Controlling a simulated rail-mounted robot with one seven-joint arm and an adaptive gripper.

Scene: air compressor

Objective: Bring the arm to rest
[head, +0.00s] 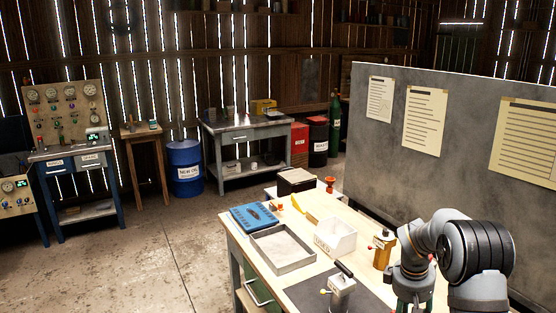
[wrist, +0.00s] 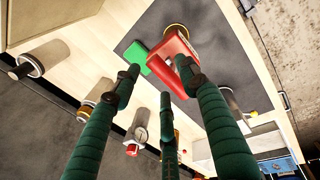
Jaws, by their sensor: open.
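My arm reaches over the right end of the wooden workbench (head: 318,222) in the head view. My gripper (wrist: 160,78) shows in the wrist view as three dark green fingers, spread apart with nothing held between them. Beyond the fingertips, a red part (wrist: 172,48) and a green part (wrist: 136,52) lie over a dark mat (wrist: 205,45). One fingertip overlaps the red part in the picture; I cannot tell whether they touch. In the head view the fingers are mostly cut off by the bottom edge.
On the bench stand a grey tray (head: 283,265), a blue case (head: 254,217), a white bin (head: 335,240), an amber bottle (head: 382,250) and a metal canister with a black handle (head: 341,290). A grey panel with papers (head: 455,90) rises behind my arm.

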